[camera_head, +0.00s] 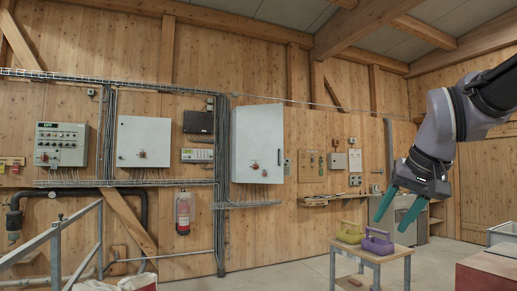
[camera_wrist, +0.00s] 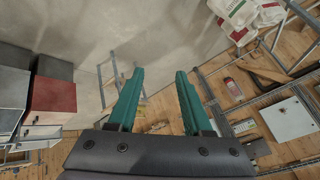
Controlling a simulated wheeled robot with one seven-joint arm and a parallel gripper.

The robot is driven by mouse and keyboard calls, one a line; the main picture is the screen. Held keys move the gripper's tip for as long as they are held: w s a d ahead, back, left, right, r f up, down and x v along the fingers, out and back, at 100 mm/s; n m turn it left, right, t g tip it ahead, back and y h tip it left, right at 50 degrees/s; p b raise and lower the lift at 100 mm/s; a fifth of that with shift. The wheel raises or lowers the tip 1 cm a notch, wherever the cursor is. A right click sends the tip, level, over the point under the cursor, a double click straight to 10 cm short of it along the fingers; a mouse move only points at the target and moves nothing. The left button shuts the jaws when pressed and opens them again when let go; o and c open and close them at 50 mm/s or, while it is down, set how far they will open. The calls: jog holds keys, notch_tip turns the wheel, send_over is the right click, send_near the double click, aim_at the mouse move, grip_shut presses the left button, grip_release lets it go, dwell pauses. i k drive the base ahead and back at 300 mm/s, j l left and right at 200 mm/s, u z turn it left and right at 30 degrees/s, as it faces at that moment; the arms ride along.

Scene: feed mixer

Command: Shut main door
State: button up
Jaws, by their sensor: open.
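The task's main door is not labelled in view, and I cannot tell for sure which door it is. A large white wall cabinet (camera_head: 257,143) with a red and dark handle hangs in the middle of the head view; I cannot tell whether its door is ajar. A smaller white cabinet (camera_head: 144,142) hangs to its left and looks shut. My gripper (camera_head: 396,212) is at the right in the head view, pointing down, with green fingers apart and nothing between them. The wrist view shows the open fingers (camera_wrist: 160,73), apart from both cabinets.
A small table (camera_head: 370,254) holds a purple basket (camera_head: 377,241) and a green basket (camera_head: 350,233). Metal railings (camera_head: 60,243) stand at lower left. A red-topped box (camera_head: 487,270) is at lower right. Concrete floor lies between.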

aim_at(260, 128)
jog(key=i+u, duration=0.2)
jog(key=i, duration=6.5)
